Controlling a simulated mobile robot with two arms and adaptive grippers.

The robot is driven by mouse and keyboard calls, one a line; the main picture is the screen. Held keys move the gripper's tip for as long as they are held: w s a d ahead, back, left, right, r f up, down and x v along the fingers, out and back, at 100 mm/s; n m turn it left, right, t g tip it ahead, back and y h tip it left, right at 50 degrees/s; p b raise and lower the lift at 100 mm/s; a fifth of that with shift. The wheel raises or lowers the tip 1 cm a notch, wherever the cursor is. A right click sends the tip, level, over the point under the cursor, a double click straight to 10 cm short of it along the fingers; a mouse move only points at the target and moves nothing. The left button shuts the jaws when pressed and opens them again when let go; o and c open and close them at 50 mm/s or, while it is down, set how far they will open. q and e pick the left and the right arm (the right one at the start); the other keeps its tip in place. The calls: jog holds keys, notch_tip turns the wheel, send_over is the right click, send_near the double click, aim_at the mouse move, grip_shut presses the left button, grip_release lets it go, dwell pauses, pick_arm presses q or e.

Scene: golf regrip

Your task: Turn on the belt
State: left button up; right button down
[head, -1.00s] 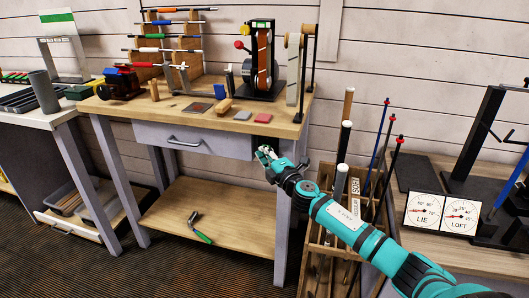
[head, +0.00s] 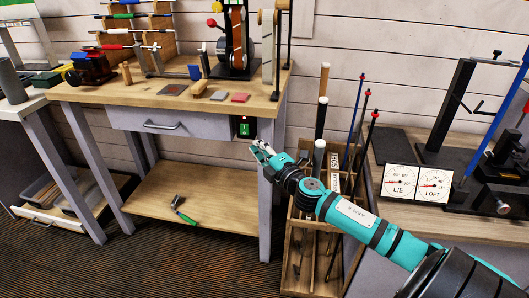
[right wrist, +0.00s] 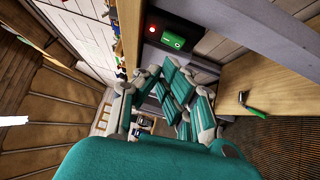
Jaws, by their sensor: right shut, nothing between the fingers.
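The belt sander (head: 238,40) stands on the workbench, its brown belt upright on a black frame. A dark switch box (head: 244,135) with a green button is mounted under the bench's front edge, right of the drawer. In the right wrist view the green button (right wrist: 172,40) and a small red spot (right wrist: 152,28) show on the box. My right gripper (head: 262,150) is shut and empty, just below and right of the box in the head view, apart from it in the picture. Its fingers (right wrist: 172,95) also show in the right wrist view. My left gripper is not in view.
The workbench (head: 150,93) has a grey drawer (head: 180,122) and a lower shelf (head: 205,190) holding a green-handled tool (head: 183,211). A wooden rack (head: 325,235) with club shafts stands close to my right arm. A table with LIE and LOFT dials (head: 402,182) is at right.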

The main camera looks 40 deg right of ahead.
jog(key=shift+s+a, duration=0.1)
jog(key=shift+s, duration=1.2)
